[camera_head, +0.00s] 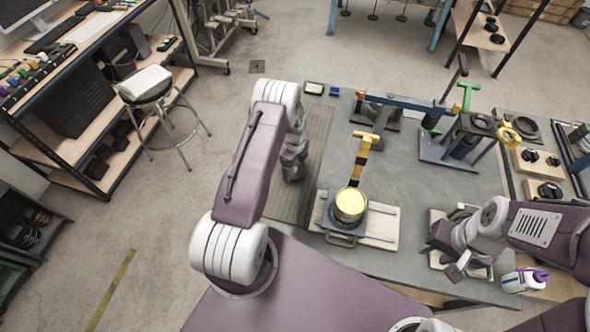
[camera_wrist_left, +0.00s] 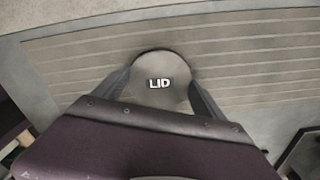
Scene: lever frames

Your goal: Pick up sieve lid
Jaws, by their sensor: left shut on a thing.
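The sieve lid (camera_wrist_left: 158,82) is a round grey disc marked "LID" in the left wrist view. It lies between the two fingers of my left gripper (camera_wrist_left: 158,92), which touch its sides. In the head view my left gripper (camera_head: 294,168) points down over the ribbed grey strip at the table's left side, and the lid is hidden there. I cannot tell whether the lid still touches the strip. My right gripper (camera_head: 455,265) is low over the right part of the table; its fingers are too unclear to judge.
A round yellow-topped container (camera_head: 350,203) stands on a pale board (camera_head: 383,225) right of my left gripper. Blue-grey lever devices (camera_head: 458,140) stand at the back. A white bottle with a purple cap (camera_head: 522,281) is at the front right. The table middle (camera_head: 420,190) is clear.

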